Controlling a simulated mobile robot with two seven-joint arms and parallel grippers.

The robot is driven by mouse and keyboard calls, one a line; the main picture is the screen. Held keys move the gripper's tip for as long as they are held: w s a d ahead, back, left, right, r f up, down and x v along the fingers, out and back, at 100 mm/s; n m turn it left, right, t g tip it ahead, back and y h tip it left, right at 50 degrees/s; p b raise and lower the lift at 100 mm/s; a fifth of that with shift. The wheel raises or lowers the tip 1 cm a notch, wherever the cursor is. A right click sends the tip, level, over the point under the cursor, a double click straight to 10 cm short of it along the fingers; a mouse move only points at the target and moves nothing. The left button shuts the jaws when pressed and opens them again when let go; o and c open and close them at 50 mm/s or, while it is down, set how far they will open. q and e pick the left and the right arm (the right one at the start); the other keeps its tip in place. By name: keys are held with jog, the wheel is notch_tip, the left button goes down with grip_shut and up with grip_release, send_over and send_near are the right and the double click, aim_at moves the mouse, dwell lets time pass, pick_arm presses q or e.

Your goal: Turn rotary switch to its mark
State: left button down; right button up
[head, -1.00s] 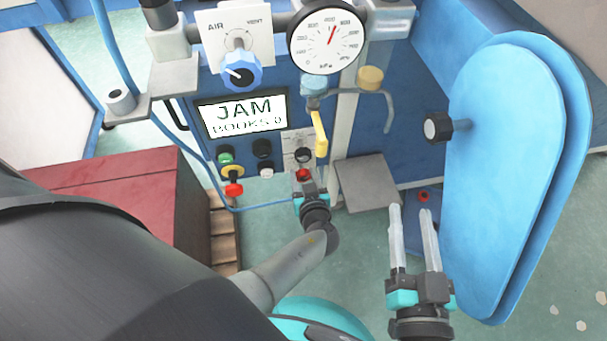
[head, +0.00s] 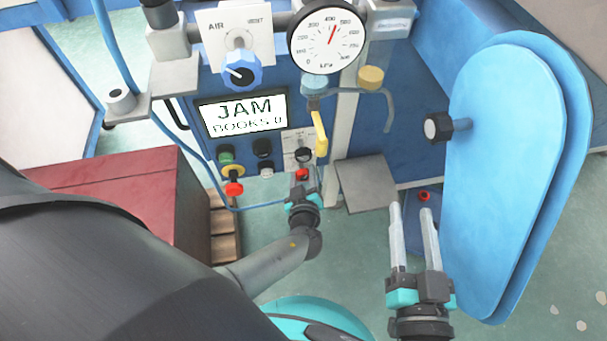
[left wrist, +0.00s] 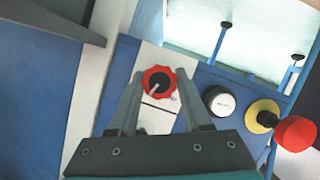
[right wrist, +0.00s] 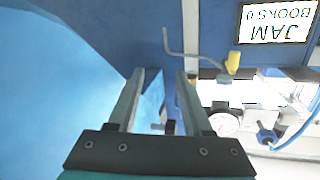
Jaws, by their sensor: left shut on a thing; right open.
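The rotary switch is a red scalloped knob (left wrist: 160,82) with a dark centre and a pale pointer line, on a white plate (left wrist: 154,57) with a thin black line in the left wrist view. In the head view the red knob (head: 302,174) sits low on the blue machine's front. My left gripper (head: 303,185) is shut on this knob, one finger on each side. The pointer slants in the left wrist view; I cannot tell whether it meets a mark. My right gripper (head: 411,208) is open and empty, beside the blue rounded panel (head: 510,150).
A display (head: 243,116) reads JAM. Nearby are a red mushroom button on a yellow collar (head: 233,188), a white button (left wrist: 217,101), a yellow lever (head: 320,135), a blue AIR/VENT knob (head: 241,71) and a gauge (head: 327,36). A grey plate (head: 366,185) juts out between my grippers.

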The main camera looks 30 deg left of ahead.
pick_arm(q)
jog(key=shift+w+a+r+n+t+h, duration=0.15)
jog(key=shift+n+t+h, duration=0.2)
jog(key=shift+n, duration=0.45)
jog(key=shift+c, duration=1.7)
grip_release()
